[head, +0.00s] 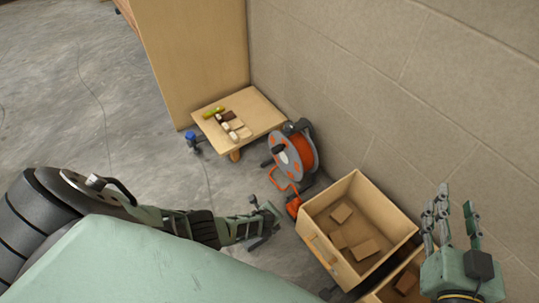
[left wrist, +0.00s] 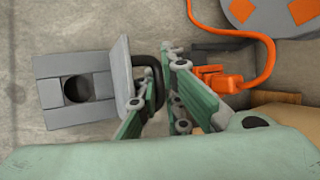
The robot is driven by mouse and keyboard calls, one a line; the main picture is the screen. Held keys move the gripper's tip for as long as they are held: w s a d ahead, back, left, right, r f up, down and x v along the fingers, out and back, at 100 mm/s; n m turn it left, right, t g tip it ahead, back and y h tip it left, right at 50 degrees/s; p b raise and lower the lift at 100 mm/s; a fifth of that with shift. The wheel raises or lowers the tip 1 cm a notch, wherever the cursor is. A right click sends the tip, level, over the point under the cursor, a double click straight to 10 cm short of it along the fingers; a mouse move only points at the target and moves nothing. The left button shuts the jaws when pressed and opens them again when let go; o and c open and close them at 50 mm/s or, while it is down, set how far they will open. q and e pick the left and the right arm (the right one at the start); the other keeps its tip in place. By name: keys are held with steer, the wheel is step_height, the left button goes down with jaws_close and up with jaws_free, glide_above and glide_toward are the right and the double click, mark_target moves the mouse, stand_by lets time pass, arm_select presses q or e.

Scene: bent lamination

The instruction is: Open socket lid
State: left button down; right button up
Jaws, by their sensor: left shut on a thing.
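The grey socket box (left wrist: 65,112) with a dark round hole shows in the left wrist view, over the floor. Its grey lid (left wrist: 119,72) stands swung up on edge, beside the hole, at the box's right side. A black loop (left wrist: 153,46) reaches from the lid to between my left fingers. My left gripper (left wrist: 162,72) is shut on this lid part; the exact contact is partly hidden by the fingers. In the head view my left gripper (head: 266,218) is low, left of the wooden box. My right gripper (head: 458,205) is open and empty at the right.
A low wooden table (head: 262,108) holds small items. An open wooden box (head: 345,187) with wooden pieces stands to the right. The floor at left is clear.

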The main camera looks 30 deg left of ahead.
arm_select(q)
steer(key=shift+w+d+r, duration=0.15)
steer(key=shift+w, duration=0.35)
arm_select(e)
steer(key=shift+f, duration=0.15)
arm_select(q)
steer(key=c, duration=2.2)
jaws_free()
steer(key=shift+s+r, duration=0.1)
steer(key=shift+r, duration=0.05)
steer(key=shift+v, duration=1.05)
steer(key=v, duration=0.7)
steer(key=shift+s+d+r, duration=0.1)
steer(key=shift+s, duration=0.5)
steer(key=shift+v, duration=1)
arm_select(e)
steer(key=shift+w+a, duration=0.1)
steer(key=shift+w, duration=0.1)
